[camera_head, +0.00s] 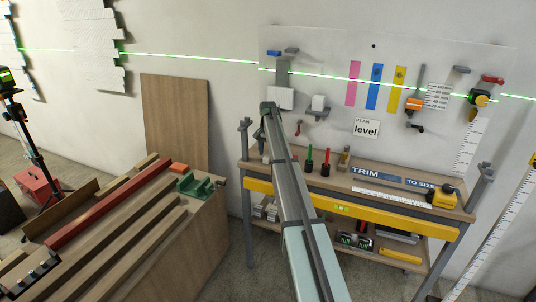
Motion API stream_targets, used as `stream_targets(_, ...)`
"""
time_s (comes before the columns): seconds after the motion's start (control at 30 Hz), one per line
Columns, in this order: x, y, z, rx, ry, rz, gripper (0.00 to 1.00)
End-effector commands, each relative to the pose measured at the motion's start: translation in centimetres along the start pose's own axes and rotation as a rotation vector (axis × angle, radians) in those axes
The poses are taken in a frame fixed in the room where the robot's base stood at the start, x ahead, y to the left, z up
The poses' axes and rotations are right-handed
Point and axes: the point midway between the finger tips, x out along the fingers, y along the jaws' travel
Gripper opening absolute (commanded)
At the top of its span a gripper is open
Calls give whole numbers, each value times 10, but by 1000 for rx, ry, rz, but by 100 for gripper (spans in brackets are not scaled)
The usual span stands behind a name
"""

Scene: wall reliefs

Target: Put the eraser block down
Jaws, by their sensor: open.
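My gripper (267,118) is at the far end of my long grey arm, in front of the lower left part of the white wall board (440,75). It is open, and its fingers look small and dark. I cannot make out for sure which thing is the eraser block. A white block (280,98) sits on the board just above and right of my gripper, and a smaller white block (318,103) is farther right. I cannot tell whether my gripper touches either. My arm hides part of the workbench (405,199) behind it.
A wooden stand with long rails (110,205) is at left. A green laser line crosses the wall.

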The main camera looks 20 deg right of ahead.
Motion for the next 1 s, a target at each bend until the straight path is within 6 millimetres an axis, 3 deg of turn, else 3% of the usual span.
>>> stream_targets(0.4, -80, -8, 5, 0, 2, -1, 59)
stream_targets(0.6, -108, -9, 5, 0, 1, 0, 59)
stream_targets(1.0, -124, -8, 6, 0, 0, 0, 59)
